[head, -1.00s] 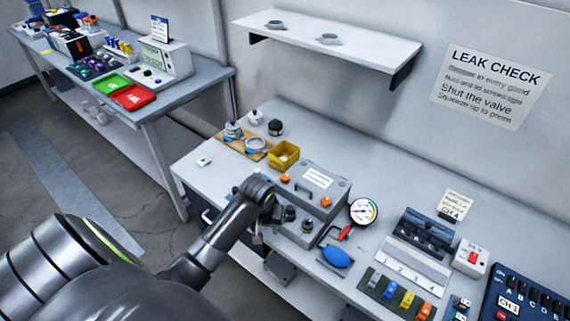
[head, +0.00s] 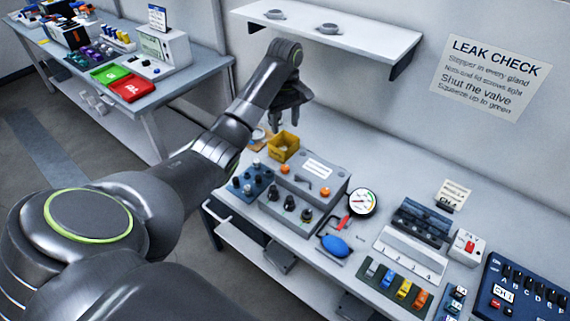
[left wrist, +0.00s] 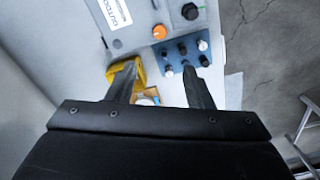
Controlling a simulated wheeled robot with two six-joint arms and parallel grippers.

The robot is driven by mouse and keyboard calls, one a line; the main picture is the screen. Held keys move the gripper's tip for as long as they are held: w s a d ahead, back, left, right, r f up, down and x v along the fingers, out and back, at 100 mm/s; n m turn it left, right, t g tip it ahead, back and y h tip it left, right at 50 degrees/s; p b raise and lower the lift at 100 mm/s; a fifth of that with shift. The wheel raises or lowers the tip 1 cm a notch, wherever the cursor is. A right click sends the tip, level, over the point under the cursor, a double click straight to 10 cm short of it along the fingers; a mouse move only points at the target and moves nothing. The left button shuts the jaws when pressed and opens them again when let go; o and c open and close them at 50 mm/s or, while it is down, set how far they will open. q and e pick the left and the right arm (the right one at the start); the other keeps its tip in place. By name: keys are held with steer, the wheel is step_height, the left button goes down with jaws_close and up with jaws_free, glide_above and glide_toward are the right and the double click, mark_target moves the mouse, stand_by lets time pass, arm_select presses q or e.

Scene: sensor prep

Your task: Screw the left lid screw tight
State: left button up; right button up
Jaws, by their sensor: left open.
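The grey box (head: 335,182) with a white label stands on the bench in the head view. Its left orange lid screw (head: 284,167) sits upright on the lid's left side, and the right orange screw (head: 325,191) sits at the right. My left gripper (head: 286,116) is open and empty, raised behind and above the box near the yellow bin. In the left wrist view, an orange screw (left wrist: 159,32) shows beyond the open fingertips (left wrist: 160,66), apart from them; I take it for the left one. My right gripper is not in view.
The yellow bin (head: 291,143) stands behind the box. A blue rack (head: 262,184) with several small parts lies left of it. A gauge (head: 362,202) and blue bulb (head: 335,246) are at the right. A wall shelf (head: 365,43) hangs above, close to my raised arm.

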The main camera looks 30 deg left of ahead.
arm_select(q)
steer(key=b, duration=0.5)
glide_toward(285, 167)
step_height(285, 167, down, 9)
steer(key=shift+r+p, duration=0.2)
steer(key=shift+p, duration=0.55)
steer(key=c, duration=1)
steer(key=shift+r, duration=0.1)
